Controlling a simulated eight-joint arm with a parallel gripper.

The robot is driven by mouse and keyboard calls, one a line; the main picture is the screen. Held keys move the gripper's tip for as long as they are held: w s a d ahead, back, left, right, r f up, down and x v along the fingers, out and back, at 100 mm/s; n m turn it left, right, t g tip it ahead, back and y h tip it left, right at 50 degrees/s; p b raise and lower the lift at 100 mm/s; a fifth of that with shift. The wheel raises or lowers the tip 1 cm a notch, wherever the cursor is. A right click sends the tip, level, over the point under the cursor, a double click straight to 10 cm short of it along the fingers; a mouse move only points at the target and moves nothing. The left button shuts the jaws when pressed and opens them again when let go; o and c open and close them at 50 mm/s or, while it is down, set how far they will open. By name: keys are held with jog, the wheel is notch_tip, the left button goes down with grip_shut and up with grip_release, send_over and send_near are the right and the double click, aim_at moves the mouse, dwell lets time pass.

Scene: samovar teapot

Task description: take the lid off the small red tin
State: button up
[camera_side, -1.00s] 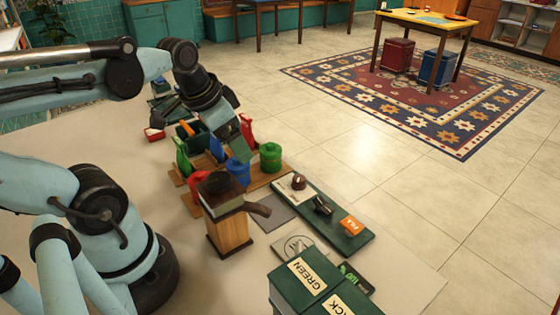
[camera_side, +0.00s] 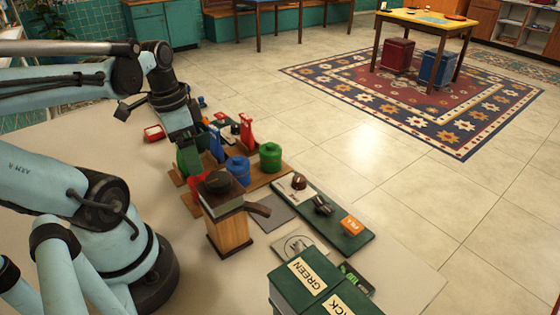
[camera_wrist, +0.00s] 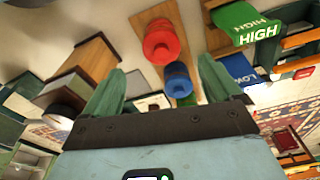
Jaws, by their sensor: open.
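The small red tin (camera_side: 196,188) stands at the near left end of a wooden board, partly hidden by a wooden box. Its lid appears seated. In the wrist view the red tin (camera_wrist: 160,42) shows near the top, between and beyond my fingers. A blue tin (camera_side: 238,168) and a green tin (camera_side: 270,157) stand in line with it; the blue one (camera_wrist: 178,78) also shows in the wrist view. My gripper (camera_wrist: 160,85) is open with nothing between its green fingers. In the side view my gripper (camera_side: 187,150) hangs above and behind the red tin, apart from it.
The wooden box (camera_side: 229,232) with a dark top and handle stands close in front of the red tin. Green, blue and red upright levers (camera_side: 246,130) stand behind the tins. A green tray (camera_side: 335,215) and green boxes (camera_side: 305,275) lie to the right.

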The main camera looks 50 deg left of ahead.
aim_at(200, 179)
jog(key=shift+w+f, duration=0.25)
jog(key=shift+f, duration=1.3)
jog(key=shift+w+f, duration=0.2)
jog(key=shift+f, duration=1.3)
jog(key=shift+c, duration=0.3)
jog(key=c, duration=1.1)
